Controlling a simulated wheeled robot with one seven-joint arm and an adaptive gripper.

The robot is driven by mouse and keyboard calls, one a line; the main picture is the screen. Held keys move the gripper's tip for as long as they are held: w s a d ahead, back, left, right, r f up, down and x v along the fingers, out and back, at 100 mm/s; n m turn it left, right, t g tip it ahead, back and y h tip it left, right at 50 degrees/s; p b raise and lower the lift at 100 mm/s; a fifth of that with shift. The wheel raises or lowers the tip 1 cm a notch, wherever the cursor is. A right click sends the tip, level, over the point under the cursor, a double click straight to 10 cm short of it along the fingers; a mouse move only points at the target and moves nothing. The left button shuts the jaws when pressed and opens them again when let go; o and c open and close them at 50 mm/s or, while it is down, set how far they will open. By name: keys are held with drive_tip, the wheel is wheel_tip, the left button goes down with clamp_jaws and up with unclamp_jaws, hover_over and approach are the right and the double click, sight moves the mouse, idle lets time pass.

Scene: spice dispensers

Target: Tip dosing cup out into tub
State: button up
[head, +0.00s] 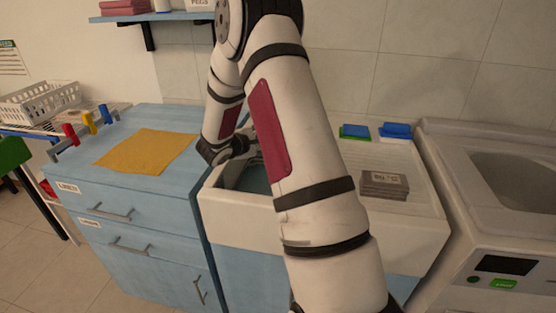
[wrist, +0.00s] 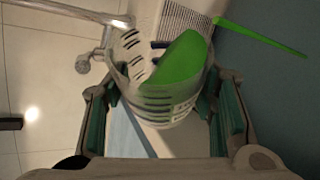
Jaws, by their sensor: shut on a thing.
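My gripper (wrist: 162,88) is shut on the clear dosing cup (wrist: 158,112), which sits between its teal finger pads in the wrist view. The cup has dark graduation marks. It is tilted, with bright green liquid (wrist: 182,60) slanting inside. A tapering green streak (wrist: 262,38) runs right from its rim, seemingly liquid pouring out; where it lands is not clear. In the head view, my gripper (head: 228,152) is at the left side of the white tub (head: 228,200), and the cup cannot be made out there. My arm hides part of the tub.
A blue cabinet (head: 150,210) with an orange cloth (head: 147,151) stands left of the tub. Grey stacked packs (head: 384,186) and green and blue items (head: 396,131) lie on the right drainer. A metal tap (wrist: 90,60) is close to the cup in the wrist view.

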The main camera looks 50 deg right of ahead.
drive_tip(key=shift+s+r+m+t, duration=0.15)
drive_tip(key=shift+r+m+t, duration=0.3)
drive_tip(key=shift+m+t, duration=0.15)
idle(0.9)
drive_tip(key=shift+s+r+m+t+h+b, duration=0.3)
drive_tip(key=shift+s+m+b, duration=0.35)
drive_tip(key=shift+b, duration=0.4)
idle(0.4)
drive_tip(key=shift+s+r+m+t+b, duration=0.45)
drive_tip(key=shift+m+b, duration=0.4)
drive_tip(key=shift+b, duration=1.5)
